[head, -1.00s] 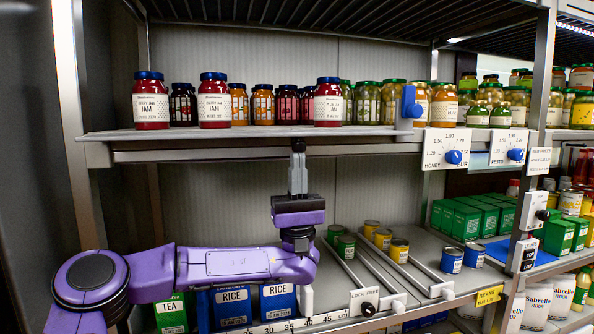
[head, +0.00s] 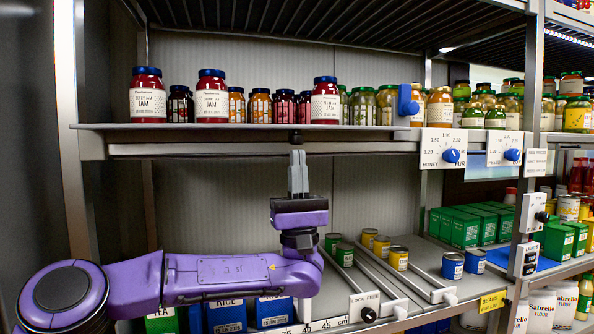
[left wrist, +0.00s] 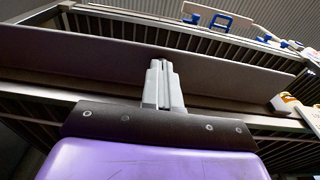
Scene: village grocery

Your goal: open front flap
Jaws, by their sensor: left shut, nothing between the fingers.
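A long grey panel (head: 220,127), which looks like the front flap, runs along the front of the upper shelf, just below the jam jars. A small black knob (head: 295,137) sits at its underside. In the left wrist view the panel (left wrist: 75,48) spans the picture as a broad grey strip, seen from below. My left gripper (head: 297,153) points upward, shut and empty, right below the knob. In the left wrist view its fingertips (left wrist: 161,66) overlap the panel's lower edge; I cannot tell whether they touch it. My right gripper is not in view.
Several jars, such as a jam jar (head: 212,100), stand above the panel. A blue latch (head: 407,105) is at its right end. Price dials (head: 451,156) hang right of it. The lower shelf holds cans (head: 398,258) and rails. A metal post (head: 72,200) stands left.

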